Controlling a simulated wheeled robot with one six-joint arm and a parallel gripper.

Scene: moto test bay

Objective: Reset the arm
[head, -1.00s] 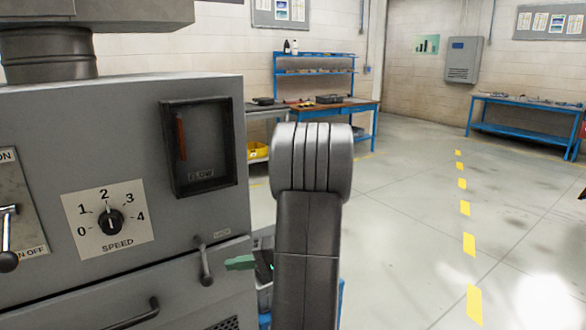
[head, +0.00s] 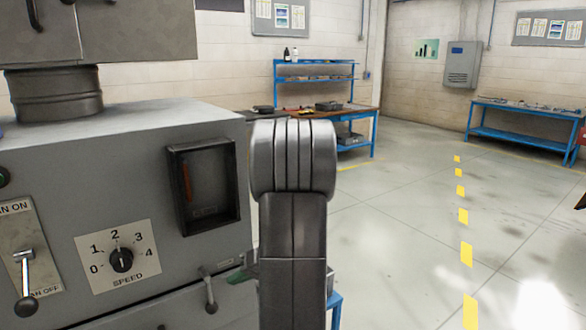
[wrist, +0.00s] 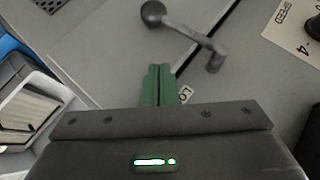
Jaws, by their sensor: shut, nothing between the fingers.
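My arm (head: 292,215) stands upright in the middle of the head view, folded at its top joint and in front of the grey machine's right edge. My gripper (wrist: 160,72) shows in the wrist view with its two green fingers together and nothing between them. In the head view only a bit of green (head: 238,276) shows beside my arm; the rest is hidden. A small grey lever with a ball knob (wrist: 152,13) lies just beyond the fingertips in the wrist view, apart from them as far as I can tell. It also hangs on the machine front in the head view (head: 210,292).
The grey machine (head: 215,120) fills the left, with a speed dial (head: 121,260), a fan lever (head: 24,280) and a recessed gauge window (head: 203,187). Blue-framed workbenches (head: 345,110) (head: 520,115) stand at the back. The floor on the right, with yellow dashes, is open.

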